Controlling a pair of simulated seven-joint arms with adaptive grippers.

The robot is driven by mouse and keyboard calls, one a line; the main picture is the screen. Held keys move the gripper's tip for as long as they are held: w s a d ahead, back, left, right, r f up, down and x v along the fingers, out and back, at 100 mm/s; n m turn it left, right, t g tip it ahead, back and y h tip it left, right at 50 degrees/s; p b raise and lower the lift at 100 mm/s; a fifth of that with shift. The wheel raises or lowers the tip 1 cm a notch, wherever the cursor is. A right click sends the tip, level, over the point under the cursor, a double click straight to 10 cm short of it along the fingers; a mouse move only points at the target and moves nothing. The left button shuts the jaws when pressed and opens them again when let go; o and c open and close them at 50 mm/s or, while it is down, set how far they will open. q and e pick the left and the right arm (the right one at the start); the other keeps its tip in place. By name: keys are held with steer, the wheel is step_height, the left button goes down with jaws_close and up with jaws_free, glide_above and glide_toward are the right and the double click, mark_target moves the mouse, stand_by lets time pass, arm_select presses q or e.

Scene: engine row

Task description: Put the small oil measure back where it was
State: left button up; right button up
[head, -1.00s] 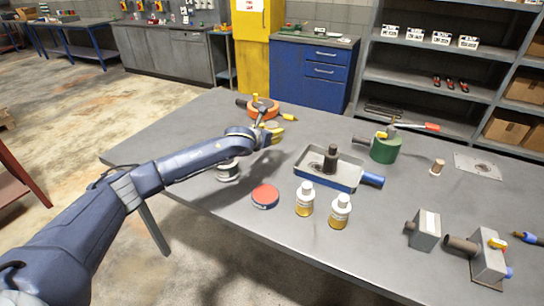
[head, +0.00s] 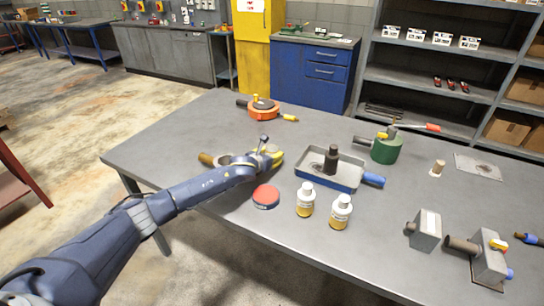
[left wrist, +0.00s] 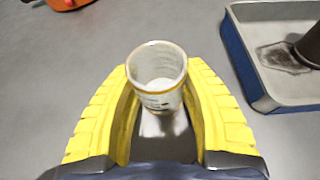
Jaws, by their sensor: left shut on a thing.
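The small oil measure (left wrist: 157,80) is a whitish open cup with a yellow band near its rim. In the left wrist view it stands upright between the yellow fingers of my left gripper (left wrist: 160,105), which is shut on it. In the head view my left gripper (head: 270,158) is low over the table, just left of the shallow tray (head: 313,181); the measure is hidden there behind the gripper. I cannot tell whether its base touches the table. My right gripper is not in view.
A dark bottle (head: 331,160) stands in the tray. A red round tin (head: 266,197) and two white-capped bottles (head: 305,200) stand in front. An orange round item (head: 263,110) lies behind, a green canister (head: 386,150) to the right. A brown-ended item (head: 207,159) shows partly behind my arm.

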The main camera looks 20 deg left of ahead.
arm_select(q)
steer(key=shift+f, duration=0.2)
steer(key=o, duration=1.2)
steer(key=shift+c, duration=0.2)
steer(key=shift+s+r, duration=0.1)
steer(key=shift+r, duration=0.05)
steer(key=v, duration=1.1)
steer(key=shift+s+r, duration=0.15)
steer(key=shift+s, duration=0.2)
